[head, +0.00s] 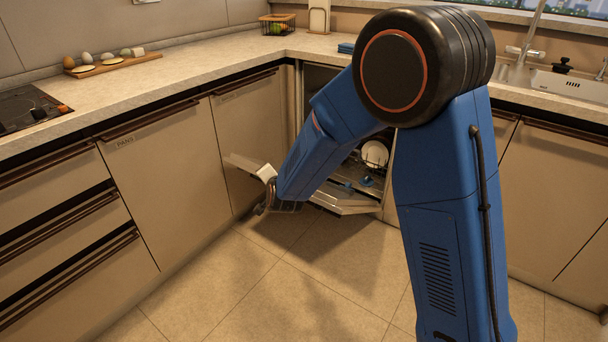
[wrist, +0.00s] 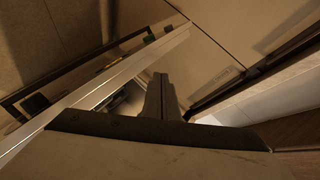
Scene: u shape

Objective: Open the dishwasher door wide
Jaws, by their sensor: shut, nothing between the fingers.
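The dishwasher stands in the corner of the counters, and its door (head: 345,203) is partly open, tilted down and outward. Inside, a rack holds a white plate (head: 375,154) and blue items. My blue arm hides the middle of the door and part of the opening. My gripper (head: 263,207) is low, near the door's left part; I cannot tell in the head view whether it touches. In the wrist view my gripper (wrist: 160,84) is shut and empty, and the pale door edge (wrist: 100,88) runs diagonally close to its fingers.
Cabinets with dark handles, one labelled PANS (head: 127,142), line the left side. The counter holds an egg board (head: 113,63), a fruit basket (head: 277,25) and a hob (head: 30,108). A sink (head: 570,85) is at right. The tiled floor (head: 250,275) in front is clear.

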